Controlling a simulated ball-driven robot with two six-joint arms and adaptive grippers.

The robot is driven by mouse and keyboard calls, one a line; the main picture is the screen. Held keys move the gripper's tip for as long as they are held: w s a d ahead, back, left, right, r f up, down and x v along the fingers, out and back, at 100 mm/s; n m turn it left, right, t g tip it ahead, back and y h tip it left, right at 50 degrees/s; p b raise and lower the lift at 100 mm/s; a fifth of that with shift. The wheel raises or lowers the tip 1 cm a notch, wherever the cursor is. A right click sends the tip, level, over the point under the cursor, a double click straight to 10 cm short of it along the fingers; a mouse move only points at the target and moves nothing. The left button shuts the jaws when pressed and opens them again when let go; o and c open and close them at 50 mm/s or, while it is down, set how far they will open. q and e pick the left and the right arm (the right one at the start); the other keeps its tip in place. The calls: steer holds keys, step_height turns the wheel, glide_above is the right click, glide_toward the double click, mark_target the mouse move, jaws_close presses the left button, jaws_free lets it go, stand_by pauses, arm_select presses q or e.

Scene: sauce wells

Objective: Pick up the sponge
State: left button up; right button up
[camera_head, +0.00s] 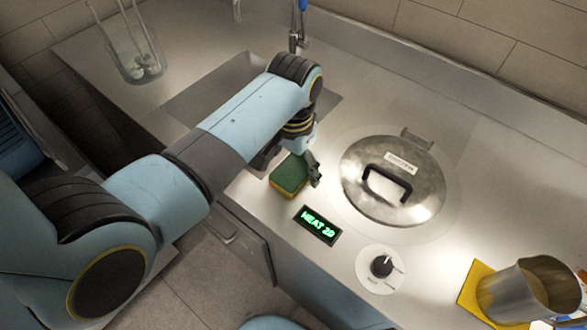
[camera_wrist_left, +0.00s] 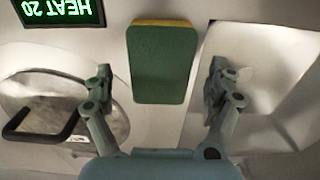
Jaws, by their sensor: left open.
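The sponge (camera_head: 289,176) has a green top and a yellow edge. It lies on the steel counter between the sink and the round lid, in the head view. In the left wrist view the sponge (camera_wrist_left: 160,62) shows its green face ahead of and between the fingers. My left gripper (camera_head: 312,172) is just above the sponge's right side in the head view. In the wrist view my left gripper (camera_wrist_left: 158,88) is open, with a finger on either side and nothing held. My right gripper is not in view.
A lidded well (camera_head: 393,180) with a black handle is right of the sponge. A HEAT 20 display (camera_head: 317,225) and a knob (camera_head: 381,266) are near the counter's front. The sink (camera_head: 215,85) lies behind.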

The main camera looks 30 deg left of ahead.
arm_select(q)
steer(key=shift+f, duration=0.3)
steer(key=c, duration=0.8)
steer(key=shift+c, duration=0.2)
steer(key=shift+w+r, duration=0.1)
steer(key=shift+r, duration=0.05)
